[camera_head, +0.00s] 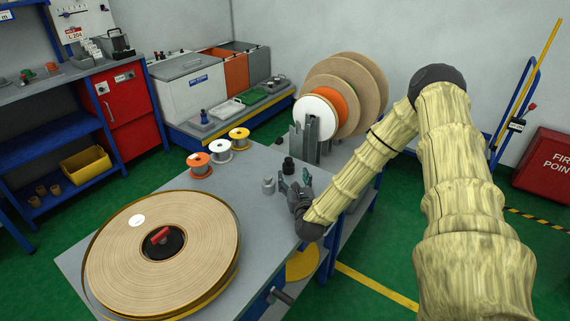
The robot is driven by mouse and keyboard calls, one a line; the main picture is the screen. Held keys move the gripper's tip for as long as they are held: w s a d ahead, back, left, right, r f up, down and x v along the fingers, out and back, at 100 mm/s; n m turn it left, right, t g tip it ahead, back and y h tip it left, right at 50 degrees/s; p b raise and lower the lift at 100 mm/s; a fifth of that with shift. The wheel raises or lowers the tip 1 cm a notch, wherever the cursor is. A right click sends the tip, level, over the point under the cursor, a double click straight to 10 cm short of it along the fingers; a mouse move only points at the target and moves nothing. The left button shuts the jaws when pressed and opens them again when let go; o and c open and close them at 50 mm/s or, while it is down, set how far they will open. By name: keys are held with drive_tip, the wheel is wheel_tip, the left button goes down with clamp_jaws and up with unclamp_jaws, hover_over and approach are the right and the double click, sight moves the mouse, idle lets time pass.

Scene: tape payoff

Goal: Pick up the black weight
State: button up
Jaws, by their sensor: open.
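A small dark, black-looking weight (288,165) stands upright near the back right edge of the grey table (262,235). A similar grey weight (268,185) stands to its left and nearer to me. My gripper (295,181) is open, low over the right side of the table, with its fingers pointing towards the back. The black weight is just beyond the fingertips and appears apart from them. I cannot tell the exact height of the fingers above the table. Nothing shows between the fingers.
A large tape reel (205,245) with a red-handled hub fills the front left of the table. Several small spools (220,151) line its back left edge. Upright grey brackets (311,142) and big discs (372,85) stand behind the black weight. The table's middle is clear.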

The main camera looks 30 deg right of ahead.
sight(290, 162)
drive_tip(key=x, duration=0.4)
drive_tip(key=shift+w+a+r+p, duration=0.15)
drive_tip(key=shift+w+p, duration=0.2)
drive_tip(key=shift+p, duration=0.05)
drive_tip(key=shift+d+p+x, duration=0.25)
drive_tip(key=shift+p+x, duration=0.25)
drive_tip(key=shift+x, duration=1)
drive_tip(key=shift+d+p+x, duration=0.25)
drive_tip(key=shift+p+x, duration=0.25)
drive_tip(key=shift+x, duration=0.95)
drive_tip(key=shift+s, duration=0.2)
clamp_jaws()
